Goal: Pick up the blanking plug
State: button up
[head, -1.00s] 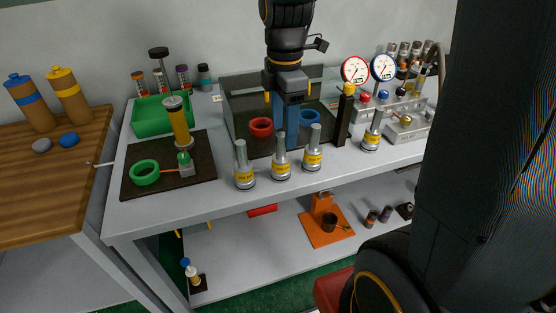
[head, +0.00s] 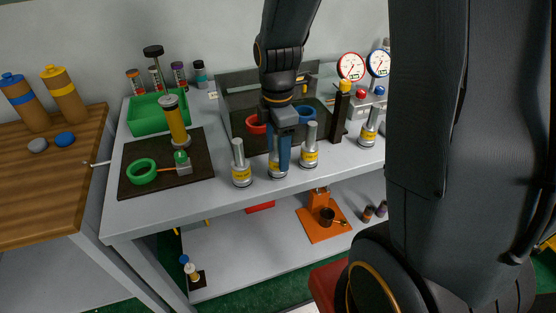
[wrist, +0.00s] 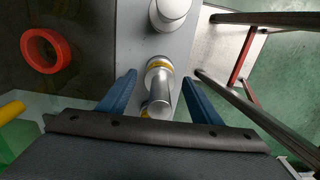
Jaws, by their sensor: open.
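Several silver plugs with yellow label bands stand upright along the bench's front edge. My gripper (head: 279,168) is over the middle one of the front three, with its blue fingers pointing down. That blanking plug (head: 277,177) shows mostly by its base in the head view, the rest hidden by the fingers. In the wrist view, the plug (wrist: 159,92) stands between the two open fingers of my gripper (wrist: 159,80), with a gap on each side. Whether the fingers touch it cannot be told from the head view.
Similar plugs stand close on the left (head: 241,166) and right (head: 310,148). A black post (head: 340,115) with a yellow top is behind the right one. A grey-walled tray (head: 235,115) holding a red ring (head: 256,124) lies behind. A dark mat (head: 135,182) is at left.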

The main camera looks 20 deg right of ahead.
jog(key=c, duration=1.4)
jog(key=shift+o, duration=0.2)
jog(key=shift+r, duration=0.1)
